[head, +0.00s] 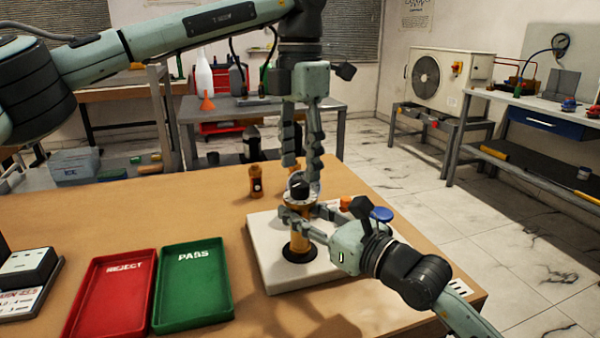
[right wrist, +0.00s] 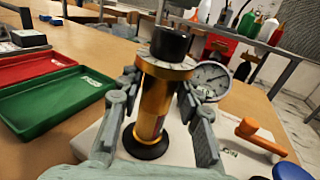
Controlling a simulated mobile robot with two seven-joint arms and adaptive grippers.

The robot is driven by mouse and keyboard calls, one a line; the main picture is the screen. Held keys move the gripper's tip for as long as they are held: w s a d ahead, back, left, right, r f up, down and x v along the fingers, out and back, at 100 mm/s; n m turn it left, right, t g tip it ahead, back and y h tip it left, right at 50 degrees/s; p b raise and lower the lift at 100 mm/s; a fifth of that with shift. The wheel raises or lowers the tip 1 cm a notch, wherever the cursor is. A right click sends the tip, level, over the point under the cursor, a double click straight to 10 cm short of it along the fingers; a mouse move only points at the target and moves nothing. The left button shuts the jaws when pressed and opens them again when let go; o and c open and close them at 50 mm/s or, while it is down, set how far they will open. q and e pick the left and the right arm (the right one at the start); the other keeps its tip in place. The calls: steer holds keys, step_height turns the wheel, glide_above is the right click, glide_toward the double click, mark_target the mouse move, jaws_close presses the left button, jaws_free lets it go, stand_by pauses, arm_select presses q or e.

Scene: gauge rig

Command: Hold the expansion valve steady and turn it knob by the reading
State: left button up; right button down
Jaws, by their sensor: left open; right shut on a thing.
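The expansion valve (head: 300,240) is a brass-coloured cylinder standing upright on a white base plate (head: 265,250). Its black knob (right wrist: 170,43) sits on top above a pale marked ring. My right gripper (head: 300,214) is shut around the valve's body below the knob; its fingers flank the body in the right wrist view (right wrist: 155,97). My left gripper (head: 302,178) points down at the knob from above, open, with its fingers about the knob's height; contact cannot be told. A round white gauge (right wrist: 210,80) stands behind the valve; its reading is too small to tell.
An orange lever (right wrist: 262,138) and a blue handwheel (head: 381,214) are on the plate's right. A small brass-coloured part (head: 256,182) stands behind it. A green PASS tray (head: 193,285) and red REJECT tray (head: 112,293) lie left. Bare table lies between.

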mark_target(300, 183)
arm_select(q)
step_height(300, 183, up, 9)
steer(key=shift+f, duration=0.1)
stand_by(0.4)
arm_select(e)
steer(key=c, duration=1)
jaws_free()
